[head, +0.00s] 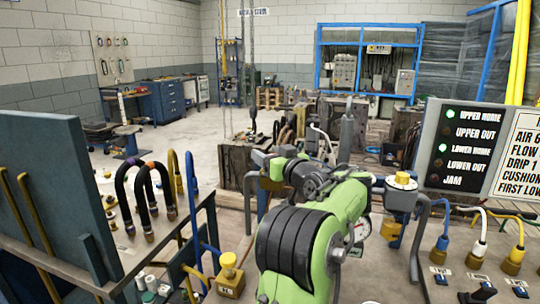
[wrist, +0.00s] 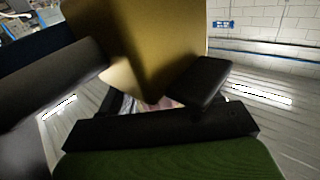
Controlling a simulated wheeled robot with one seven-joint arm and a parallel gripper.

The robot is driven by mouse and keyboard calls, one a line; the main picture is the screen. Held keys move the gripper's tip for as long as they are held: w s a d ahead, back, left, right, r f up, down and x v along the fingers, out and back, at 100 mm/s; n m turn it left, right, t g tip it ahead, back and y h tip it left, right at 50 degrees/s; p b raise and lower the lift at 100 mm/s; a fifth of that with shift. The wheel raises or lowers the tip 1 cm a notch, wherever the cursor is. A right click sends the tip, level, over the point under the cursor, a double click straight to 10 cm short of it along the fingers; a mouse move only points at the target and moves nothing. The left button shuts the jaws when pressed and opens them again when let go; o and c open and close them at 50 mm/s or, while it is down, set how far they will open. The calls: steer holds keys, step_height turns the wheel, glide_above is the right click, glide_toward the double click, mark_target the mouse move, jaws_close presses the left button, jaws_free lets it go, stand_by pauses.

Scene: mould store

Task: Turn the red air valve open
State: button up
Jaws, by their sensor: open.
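I cannot clearly make out a red air valve in either view; my green and black arm covers part of the bench in the head view. A round pressure gauge (head: 362,228) shows just right of the arm, with a yellow-capped fitting (head: 403,181) above and right of it. In the wrist view my gripper (wrist: 150,76) is open, its dark fingers apart. A large brass-coloured block (wrist: 150,40) fills the view between and beyond the fingers. I cannot tell whether they touch it. The gripper is hidden in the head view.
A status panel (head: 467,149) with lit green lamps stands at the right. Several plugged hoses, such as the blue one (head: 441,243), rise below it. A dark upright board (head: 52,190) and curved black hoses (head: 148,200) stand at the left. Open floor lies behind.

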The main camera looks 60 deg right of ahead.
steer(key=shift+s, duration=0.1)
steer(key=v, duration=1.5)
steer(key=shift+s+a, duration=0.25)
steer(key=shift+w, duration=0.1)
steer(key=shift+c, duration=0.2)
